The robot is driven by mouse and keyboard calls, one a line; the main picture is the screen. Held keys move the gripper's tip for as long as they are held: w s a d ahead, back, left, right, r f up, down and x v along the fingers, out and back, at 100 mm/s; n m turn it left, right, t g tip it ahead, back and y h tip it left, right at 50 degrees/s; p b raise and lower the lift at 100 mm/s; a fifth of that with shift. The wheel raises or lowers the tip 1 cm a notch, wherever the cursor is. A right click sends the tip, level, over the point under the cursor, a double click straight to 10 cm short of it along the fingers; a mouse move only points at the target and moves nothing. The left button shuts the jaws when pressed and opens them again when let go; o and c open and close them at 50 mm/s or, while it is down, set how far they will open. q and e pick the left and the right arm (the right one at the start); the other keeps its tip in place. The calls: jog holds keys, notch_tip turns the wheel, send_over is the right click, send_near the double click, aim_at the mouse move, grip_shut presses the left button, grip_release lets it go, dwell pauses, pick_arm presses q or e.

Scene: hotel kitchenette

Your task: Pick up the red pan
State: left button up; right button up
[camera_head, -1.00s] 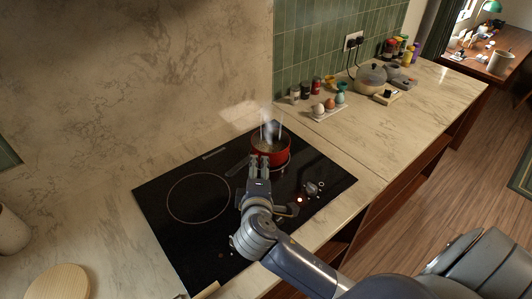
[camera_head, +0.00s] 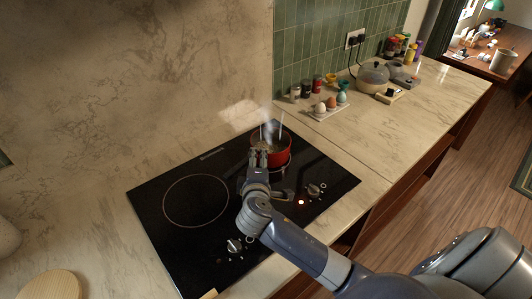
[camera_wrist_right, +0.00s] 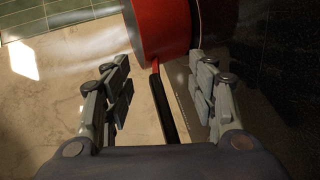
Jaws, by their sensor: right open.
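The red pan (camera_head: 279,150) sits on the right burner of the black cooktop, with steam above it. In the right wrist view the red pan (camera_wrist_right: 162,28) fills the top middle, and its dark handle (camera_wrist_right: 165,108) runs down between my fingers. My right gripper (camera_head: 258,157) is open at the pan's near left side, in front of its wall. In the wrist view the right gripper's fingers (camera_wrist_right: 160,85) stand apart on either side of the handle, and I see no contact with it. My left gripper is not in view.
The black cooktop (camera_head: 172,238) has an empty left burner, several knobs and a lit red light. An egg tray (camera_head: 325,113), jars and a kettle (camera_head: 371,78) stand on the counter (camera_head: 420,115) behind. A round wooden board (camera_head: 52,285) lies at lower left.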

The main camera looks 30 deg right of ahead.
jog(key=shift+p+x, duration=0.55)
jog(key=shift+x, duration=1.65)
jog(key=shift+a+r, duration=0.1)
jog(key=shift+r, duration=0.05)
grip_shut()
